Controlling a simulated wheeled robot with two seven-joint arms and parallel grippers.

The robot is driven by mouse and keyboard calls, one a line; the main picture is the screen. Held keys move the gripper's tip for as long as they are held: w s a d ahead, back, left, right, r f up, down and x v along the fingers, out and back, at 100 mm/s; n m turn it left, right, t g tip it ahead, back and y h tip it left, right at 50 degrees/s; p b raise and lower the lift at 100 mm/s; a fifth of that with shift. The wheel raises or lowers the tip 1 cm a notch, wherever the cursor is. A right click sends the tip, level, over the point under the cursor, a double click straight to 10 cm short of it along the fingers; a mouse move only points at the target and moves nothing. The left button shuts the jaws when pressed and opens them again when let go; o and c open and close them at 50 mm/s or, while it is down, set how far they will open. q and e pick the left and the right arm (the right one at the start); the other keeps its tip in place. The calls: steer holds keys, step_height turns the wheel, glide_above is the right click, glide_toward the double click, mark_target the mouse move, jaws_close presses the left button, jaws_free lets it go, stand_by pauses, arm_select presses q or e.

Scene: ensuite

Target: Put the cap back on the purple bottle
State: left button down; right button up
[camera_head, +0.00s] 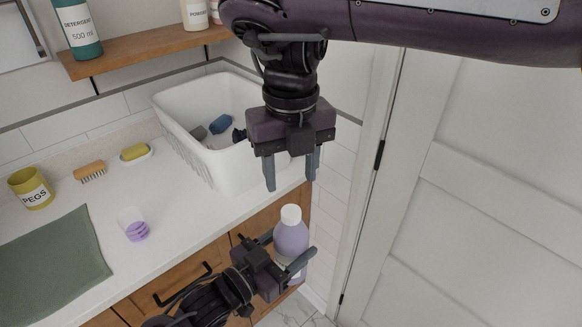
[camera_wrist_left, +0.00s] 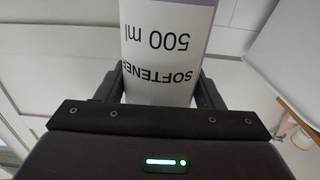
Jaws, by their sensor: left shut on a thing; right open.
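The purple bottle (camera_head: 291,238) stands roughly upright between the fingers of my left gripper (camera_head: 289,248), in front of the counter's right end. A white cap (camera_head: 291,214) shows on top of the bottle; I cannot tell how tightly it sits. The left wrist view shows the bottle's white label (camera_wrist_left: 168,60), reading SOFTENER 500 ml upside down, between the shut fingers. My right gripper (camera_head: 291,182) is open and empty, pointing down just above the white cap. The bottle's lower part is partly hidden by my left gripper.
A white basket (camera_head: 185,140) with dark and blue items stands behind on the counter. A small clear and purple cup (camera_head: 135,226), green mat (camera_head: 50,258), yellow PEGS pot (camera_head: 30,188), brush (camera_head: 89,171) and soap (camera_head: 135,152) lie left. A white door (camera_head: 480,190) is right.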

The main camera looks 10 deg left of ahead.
mark_target(291, 211)
steer(key=shift+f, duration=4)
steer(key=c, duration=1)
steer(key=o, duration=1.1)
steer(key=shift+r, duration=0.1)
step_height(291, 211, up, 12)
steer(key=shift+f, duration=0.1)
